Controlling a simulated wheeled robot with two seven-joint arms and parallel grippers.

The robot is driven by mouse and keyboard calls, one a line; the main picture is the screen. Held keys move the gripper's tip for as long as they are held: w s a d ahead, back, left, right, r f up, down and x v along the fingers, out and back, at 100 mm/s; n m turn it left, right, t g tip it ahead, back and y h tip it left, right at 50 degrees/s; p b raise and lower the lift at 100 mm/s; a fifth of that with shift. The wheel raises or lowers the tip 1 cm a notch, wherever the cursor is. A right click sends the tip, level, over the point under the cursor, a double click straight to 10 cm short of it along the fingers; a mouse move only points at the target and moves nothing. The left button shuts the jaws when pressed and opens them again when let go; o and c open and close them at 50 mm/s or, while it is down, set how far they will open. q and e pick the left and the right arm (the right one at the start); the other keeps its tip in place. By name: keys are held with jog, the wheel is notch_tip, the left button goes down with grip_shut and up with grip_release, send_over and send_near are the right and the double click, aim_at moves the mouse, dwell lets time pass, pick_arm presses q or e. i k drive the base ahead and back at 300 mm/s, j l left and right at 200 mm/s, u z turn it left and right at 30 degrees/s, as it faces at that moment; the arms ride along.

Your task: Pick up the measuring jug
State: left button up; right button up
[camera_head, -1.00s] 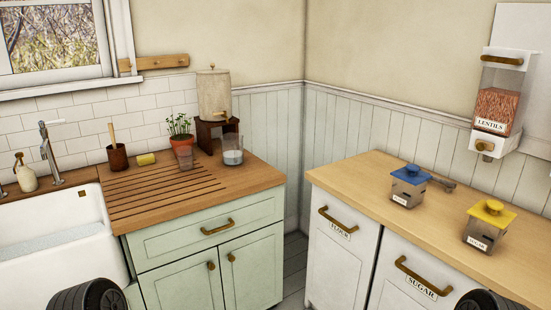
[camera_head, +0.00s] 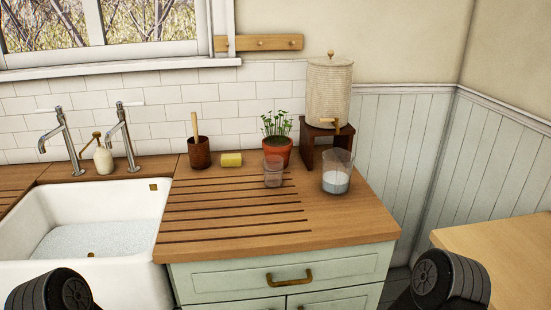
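A clear, straight-sided vessel (camera_head: 336,172), which looks like the measuring jug, stands upright on the right part of the wooden draining board (camera_head: 230,238). It has a pale, whitish-blue layer at the bottom. I cannot make out a handle or markings. A smaller clear glass (camera_head: 273,171) stands to its left, in front of the potted plant (camera_head: 277,151). Dark rounded parts of my arms show at the lower left and lower right corners. Neither of my grippers is in view.
A ribbed dispenser (camera_head: 329,92) with a tap sits on a dark wooden stand (camera_head: 318,150) behind the vessel. A brush pot (camera_head: 200,152) and yellow sponge (camera_head: 231,160) stand left. A sink (camera_head: 40,210) is at left. The front of the board is clear.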

aim_at(336, 164)
jog(key=i+l+u, duration=0.45)
jog(key=l, duration=0.2)
jog(key=i+l+u, duration=0.25)
jog(key=k+l, duration=0.05)
jog(key=l, duration=0.05)
